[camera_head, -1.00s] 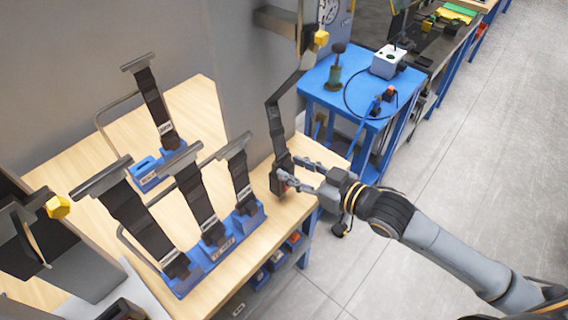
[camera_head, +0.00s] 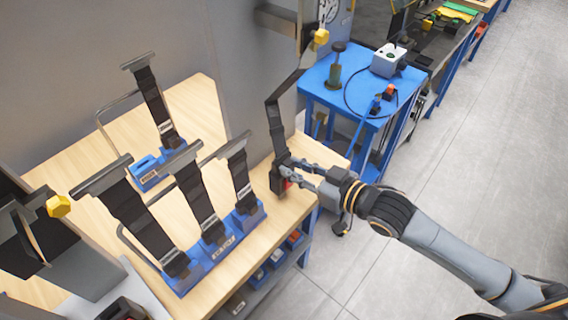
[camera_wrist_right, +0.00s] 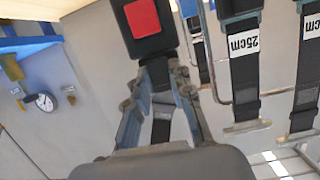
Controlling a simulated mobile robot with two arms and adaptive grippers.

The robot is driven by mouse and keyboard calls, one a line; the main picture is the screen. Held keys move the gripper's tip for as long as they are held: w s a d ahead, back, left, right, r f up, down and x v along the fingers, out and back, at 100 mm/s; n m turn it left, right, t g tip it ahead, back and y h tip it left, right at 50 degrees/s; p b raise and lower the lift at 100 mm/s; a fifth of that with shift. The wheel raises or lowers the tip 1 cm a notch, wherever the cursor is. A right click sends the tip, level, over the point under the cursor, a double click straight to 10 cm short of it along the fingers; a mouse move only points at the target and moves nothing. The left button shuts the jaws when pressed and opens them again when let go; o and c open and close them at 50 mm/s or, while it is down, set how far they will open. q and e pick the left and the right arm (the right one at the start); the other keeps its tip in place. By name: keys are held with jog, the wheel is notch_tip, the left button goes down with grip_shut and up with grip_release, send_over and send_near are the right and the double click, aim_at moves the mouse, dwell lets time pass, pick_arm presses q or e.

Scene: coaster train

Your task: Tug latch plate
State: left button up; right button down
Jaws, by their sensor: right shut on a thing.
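A black buckle with a red button (camera_wrist_right: 145,18) is at the top of the right wrist view. In the head view the buckle (camera_head: 277,181) is upright at the bench's right corner. A dark strap (camera_head: 274,122) runs down to it from a wall fixture. My right gripper (camera_head: 288,170) is shut on the dark latch plate (camera_wrist_right: 161,98) at the strap's end, against the buckle. The fingers partly hide the plate, so I cannot tell how deep it sits in the buckle. My left gripper is not in view.
Several black belt pieces with white labels stand in blue holders (camera_head: 216,262) on the wooden bench (camera_head: 205,105), left of the gripper. A blue cart (camera_head: 322,85) with a white box (camera_head: 386,62) stands behind. The floor (camera_head: 440,190) at right is clear.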

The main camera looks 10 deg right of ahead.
jog(key=shift+w+r, duration=0.1)
jog(key=shift+r, duration=0.2)
jog(key=c, duration=1.1)
grip_release()
jog(key=shift+f, duration=0.1)
jog(key=shift+s+d, duration=0.3)
jog(key=shift+s, duration=0.15)
jog(key=v, duration=1.1)
